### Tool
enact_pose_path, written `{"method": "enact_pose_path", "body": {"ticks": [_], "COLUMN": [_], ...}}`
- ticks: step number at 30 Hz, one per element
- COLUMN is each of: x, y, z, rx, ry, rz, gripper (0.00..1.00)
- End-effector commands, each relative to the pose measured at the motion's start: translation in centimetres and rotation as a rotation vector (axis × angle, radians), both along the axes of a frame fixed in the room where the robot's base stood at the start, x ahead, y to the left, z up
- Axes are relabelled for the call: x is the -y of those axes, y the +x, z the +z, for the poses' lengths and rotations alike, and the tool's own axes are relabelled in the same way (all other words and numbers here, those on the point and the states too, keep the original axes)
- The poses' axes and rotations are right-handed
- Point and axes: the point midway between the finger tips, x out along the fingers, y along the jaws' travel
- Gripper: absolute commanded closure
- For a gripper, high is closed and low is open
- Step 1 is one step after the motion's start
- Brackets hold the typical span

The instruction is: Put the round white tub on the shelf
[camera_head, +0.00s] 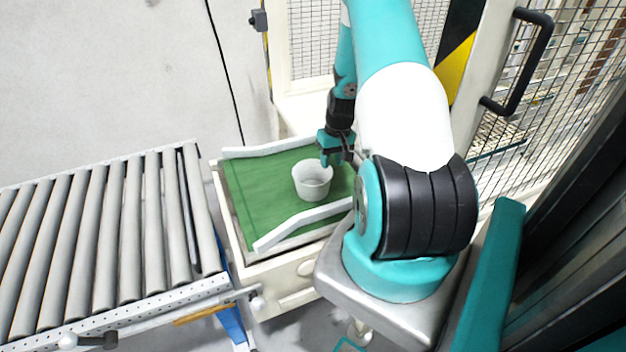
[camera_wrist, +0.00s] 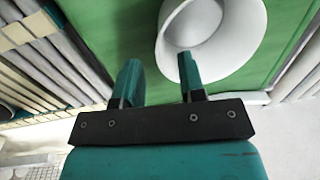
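The round white tub (camera_head: 312,186) stands upright and open-topped on a green belt surface. In the wrist view the tub (camera_wrist: 243,45) fills the upper middle, and its inside is visible. My gripper (camera_head: 328,162) is at the tub's far right rim in the head view, pointing down. In the wrist view my gripper (camera_wrist: 158,60) has its two fingers apart with nothing held between them. One finger overlaps the tub's rim and opening, the other lies just outside it. I cannot tell whether either touches the tub. No shelf can be clearly made out.
The green belt (camera_head: 257,205) has white side rails (camera_head: 300,220) along two edges. A roller conveyor (camera_head: 110,235) stands to the left. A mesh fence (camera_head: 545,110) with a black handle (camera_head: 540,60) is at the right. The belt left of the tub is clear.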

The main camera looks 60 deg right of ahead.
Motion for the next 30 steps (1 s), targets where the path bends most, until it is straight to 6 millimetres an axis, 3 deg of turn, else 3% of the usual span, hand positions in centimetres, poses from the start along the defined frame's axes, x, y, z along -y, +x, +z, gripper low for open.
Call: {"method": "enact_pose_path", "body": {"ticks": [8, 18, 27, 30], "x": [-0.2, -0.4, -0.5, -0.5], "y": [0.2, 0.8, 0.8, 0.9], "z": [-1.9, -6.1, -6.6, -6.6], "rx": [-0.001, 0.000, 0.001, 0.001], "ry": [0.000, 0.001, -0.001, -0.001], "rz": [0.001, 0.000, 0.000, 0.000], "gripper": [0.63, 0.63, 0.63, 0.86]}}
